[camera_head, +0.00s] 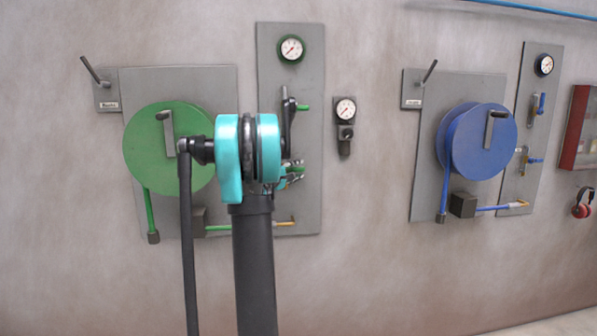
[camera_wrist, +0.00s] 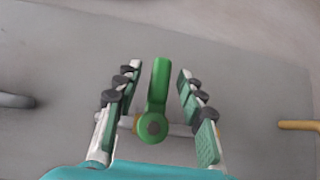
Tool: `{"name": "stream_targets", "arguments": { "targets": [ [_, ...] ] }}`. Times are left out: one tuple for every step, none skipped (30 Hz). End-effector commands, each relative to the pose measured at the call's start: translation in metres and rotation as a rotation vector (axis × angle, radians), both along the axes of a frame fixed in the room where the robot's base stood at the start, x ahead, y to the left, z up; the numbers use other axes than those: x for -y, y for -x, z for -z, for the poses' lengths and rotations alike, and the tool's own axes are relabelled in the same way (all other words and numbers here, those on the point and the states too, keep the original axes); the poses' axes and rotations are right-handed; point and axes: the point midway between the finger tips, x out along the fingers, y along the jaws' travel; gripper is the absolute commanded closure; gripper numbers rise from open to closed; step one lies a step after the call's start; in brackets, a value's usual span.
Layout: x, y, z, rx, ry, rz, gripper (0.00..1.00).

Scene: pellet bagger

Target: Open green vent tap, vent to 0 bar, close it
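The green tap handle (camera_wrist: 158,85) stands between the two fingers of my open gripper (camera_wrist: 160,72) in the wrist view. The handle points up in that picture, across a short horizontal pipe with brass fittings. I see a gap between the handle and each finger.
A green reel (camera_head: 150,150) hangs left of my arm. Another green handle (camera_head: 303,107) sits higher on the panel. A small gauge (camera_head: 345,110) is to the right. A blue reel (camera_head: 468,145) and blue taps (camera_head: 540,103) are further right.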

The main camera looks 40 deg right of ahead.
Motion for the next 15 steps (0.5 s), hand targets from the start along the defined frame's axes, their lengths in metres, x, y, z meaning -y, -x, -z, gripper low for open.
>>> {"name": "stream_targets", "arguments": {
  "targets": [
    [0.0043, -0.0003, 0.0, 0.0, 0.0, 0.002, 0.6],
    [0.0059, -0.0005, 0.0001, 0.0, 0.0, 0.002, 0.6],
    [0.0074, -0.001, 0.0001, 0.0, 0.0, 0.002, 0.6],
    [0.0082, -0.0012, 0.0001, 0.0, 0.0, 0.002, 0.6],
    [0.0087, -0.0014, 0.0002, 0.0, 0.0, 0.002, 0.6],
    [0.0091, -0.0016, 0.0002, 0.0, 0.0, 0.001, 0.6],
    [0.0092, -0.0017, 0.0002, 0.0, 0.0, 0.001, 0.6],
    [0.0093, -0.0018, 0.0002, 0.0, 0.0, 0.001, 0.6],
    [0.0092, -0.0017, 0.0002, 0.0, 0.0, 0.001, 0.6],
    [0.009, -0.0018, 0.0002, 0.0, 0.0, 0.001, 0.6],
    [0.009, -0.0018, 0.0002, 0.0, 0.0, 0.001, 0.6],
    [0.0089, -0.0018, 0.0002, 0.0, 0.0, 0.001, 0.6],
    [0.0089, -0.0018, 0.0002, 0.0, 0.0, 0.001, 0.63],
    [0.0088, -0.0018, 0.0002, 0.0, 0.0, 0.001, 0.67],
    [0.0088, -0.0018, 0.0002, 0.0, 0.0, 0.001, 0.72]
  ]
}}
